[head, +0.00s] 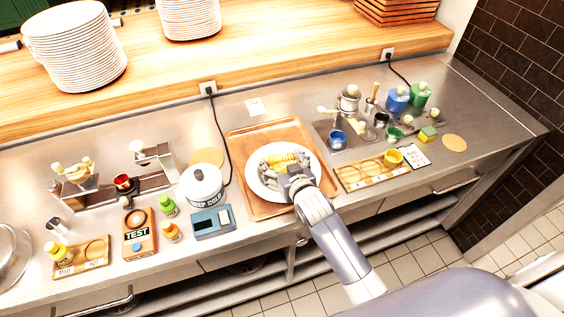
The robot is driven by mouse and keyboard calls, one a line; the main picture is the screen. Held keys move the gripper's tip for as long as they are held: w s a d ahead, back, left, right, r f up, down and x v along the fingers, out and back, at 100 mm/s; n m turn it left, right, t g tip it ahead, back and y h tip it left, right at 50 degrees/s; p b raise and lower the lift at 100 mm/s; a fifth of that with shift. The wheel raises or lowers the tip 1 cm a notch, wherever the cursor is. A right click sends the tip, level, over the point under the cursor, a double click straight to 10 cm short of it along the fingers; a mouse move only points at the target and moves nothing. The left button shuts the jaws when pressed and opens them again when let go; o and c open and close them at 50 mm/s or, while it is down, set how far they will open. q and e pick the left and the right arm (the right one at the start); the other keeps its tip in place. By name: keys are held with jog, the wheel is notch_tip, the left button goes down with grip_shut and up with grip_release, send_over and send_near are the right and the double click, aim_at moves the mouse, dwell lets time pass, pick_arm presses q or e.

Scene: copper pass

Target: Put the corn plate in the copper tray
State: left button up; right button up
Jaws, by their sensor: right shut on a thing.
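The corn plate (258,183) is a white round plate with yellow corn (285,160) on it. It lies over the copper tray (238,145), a rectangular copper-brown tray on the steel counter; I cannot tell whether it touches the tray's floor. My right gripper (285,169) reaches in from the lower right and is shut at the middle of the plate, by the corn. Its fingers hide part of the corn, so the exact grip is hard to see. My left gripper is not in view.
A white "keep cold" container (203,188) and a blue-grey device (212,222) stand left of the tray. A wooden holder (372,172) with a yellow cup lies close on the right. A black cable (222,135) runs behind. Stacked plates (75,50) stand on the wooden shelf.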

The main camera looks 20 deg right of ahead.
jog(key=shift+w+r, duration=0.1)
jog(key=o, duration=1.6)
jog(key=b+v, duration=0.1)
jog(key=v, duration=1.1)
jog(key=shift+b, duration=0.35)
jog(key=shift+d, duration=0.1)
